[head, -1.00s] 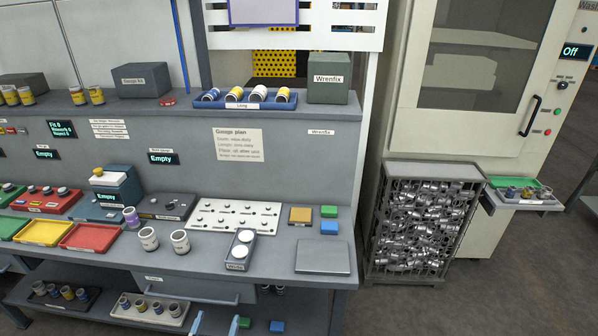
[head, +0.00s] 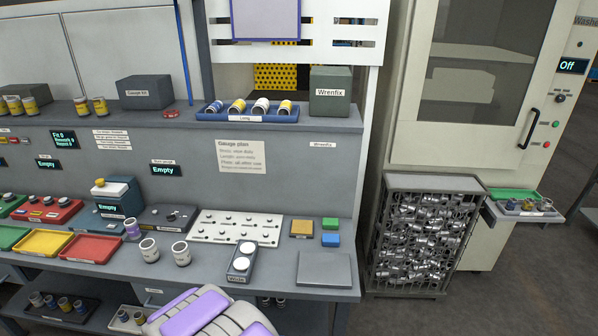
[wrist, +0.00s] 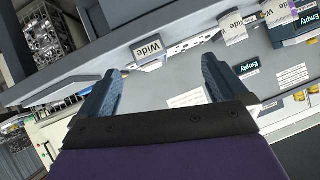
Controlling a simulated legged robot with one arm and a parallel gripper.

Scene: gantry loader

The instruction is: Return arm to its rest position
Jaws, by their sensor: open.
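My gripper (wrist: 155,90) shows in the wrist view with its two blue fingers spread apart and nothing between them. Beyond the fingers, a tilted view shows a block labelled Wide (wrist: 150,50) and the grey bench. In the head view, a purple and pale grey part of my arm (head: 205,315) rises at the bottom edge, in front of the bench. The fingers do not show in the head view.
A metal parts cage (head: 420,235) and a washer cabinet (head: 490,90) stand right. Open floor lies at lower right.

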